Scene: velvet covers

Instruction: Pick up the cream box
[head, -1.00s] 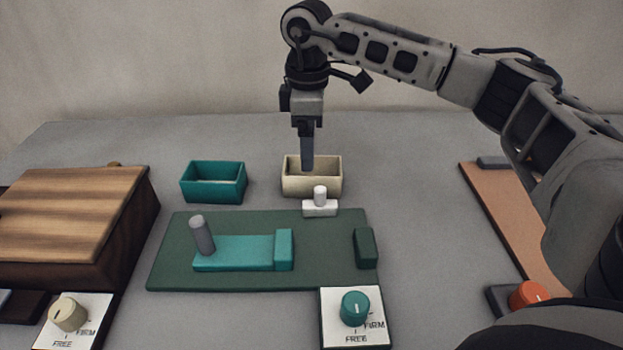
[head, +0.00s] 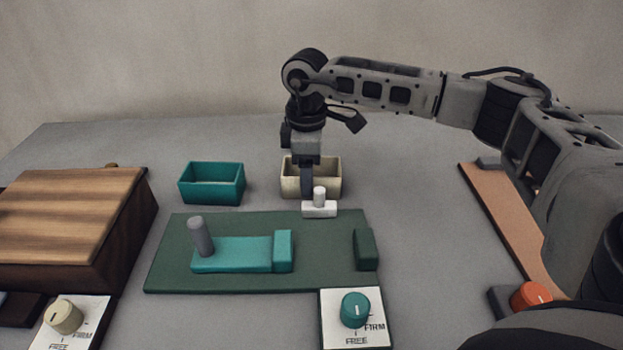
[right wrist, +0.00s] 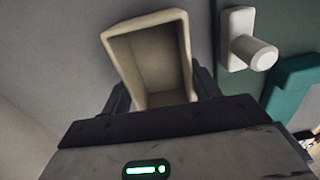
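The cream box (head: 328,180) is an open-topped box standing on the grey table at the back, right of the teal box. My right gripper (head: 306,188) points straight down at it, with one dark finger in front of its near wall. In the right wrist view the cream box (right wrist: 112,45) lies between the two fingers, one on each side. The fingers are apart and do not look closed on the walls. The far finger is hidden in the head view. My left gripper is not in view.
A white block with a peg (head: 320,209) stands close in front of the cream box. A teal box (head: 212,184) is to its left. A green board (head: 320,272) with a teal slider (head: 232,254) lies nearer. A wooden box (head: 70,215) is at left.

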